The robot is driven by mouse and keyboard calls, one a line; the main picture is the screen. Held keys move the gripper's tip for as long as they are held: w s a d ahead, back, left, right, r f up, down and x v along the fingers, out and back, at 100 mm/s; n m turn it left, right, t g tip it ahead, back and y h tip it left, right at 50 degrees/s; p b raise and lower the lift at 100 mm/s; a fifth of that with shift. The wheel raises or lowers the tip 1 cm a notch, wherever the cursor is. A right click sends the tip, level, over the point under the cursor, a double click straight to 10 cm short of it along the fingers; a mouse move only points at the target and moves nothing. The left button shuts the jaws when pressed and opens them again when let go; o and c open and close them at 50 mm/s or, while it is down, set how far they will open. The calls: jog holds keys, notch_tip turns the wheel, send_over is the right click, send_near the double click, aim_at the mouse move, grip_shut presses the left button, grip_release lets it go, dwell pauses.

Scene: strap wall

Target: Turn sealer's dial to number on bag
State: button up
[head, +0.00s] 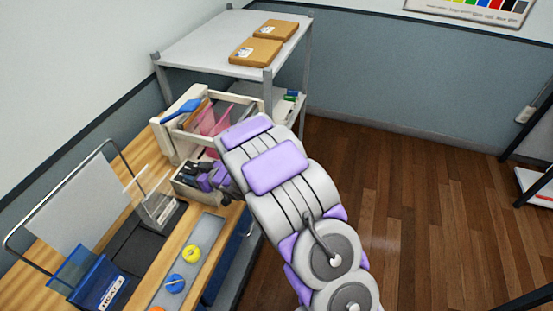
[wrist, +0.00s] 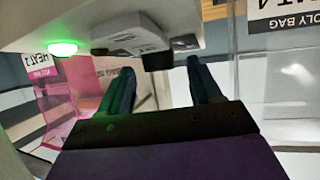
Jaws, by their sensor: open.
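A cream frame-like unit with a blue handle (head: 186,109), probably the sealer, stands at the back of the wooden bench. A pale body with a glowing green light (wrist: 63,48) and a dark knob-like part (wrist: 157,61) show in the wrist view; I cannot tell whether that part is the dial, and no setting is readable. A clear bag (head: 158,208) stands upright on the bench; in the wrist view the clear bag (wrist: 285,80) reads "POLY BAG" and "HEAT 4", upside down. My gripper (wrist: 162,85) is open and empty, its fingers just below the dark part.
A pink bag (wrist: 70,95) is labelled "HEAT 2". A blue bag or bin (head: 92,278) with a HEAT label stands front left near a wire frame (head: 28,215). Yellow (head: 191,254) and blue (head: 175,284) round pieces lie on a grey strip.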

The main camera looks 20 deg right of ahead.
jog(key=p+v, duration=0.6)
jog(key=v, duration=0.7)
jog(key=shift+d+r+p, duration=0.2)
jog(key=shift+r+p, duration=0.2)
jog(key=shift+s+d+p, duration=0.1)
jog(key=shift+s+p, duration=0.1)
jog(key=shift+p, duration=0.35)
jog(key=w+d+n+g+y+b, duration=0.3)
jog(key=d+n, duration=0.1)
jog(key=d, duration=0.1)
jog(key=x, duration=1.1)
jog(key=b+x, duration=0.1)
jog(key=x, duration=0.4)
jog(key=shift+a+f, duration=0.1)
jog(key=shift+a, duration=0.45)
jog(key=shift+w+a+f, duration=0.1)
jog(key=shift+a+f, duration=0.05)
jog(key=shift+b, duration=1)
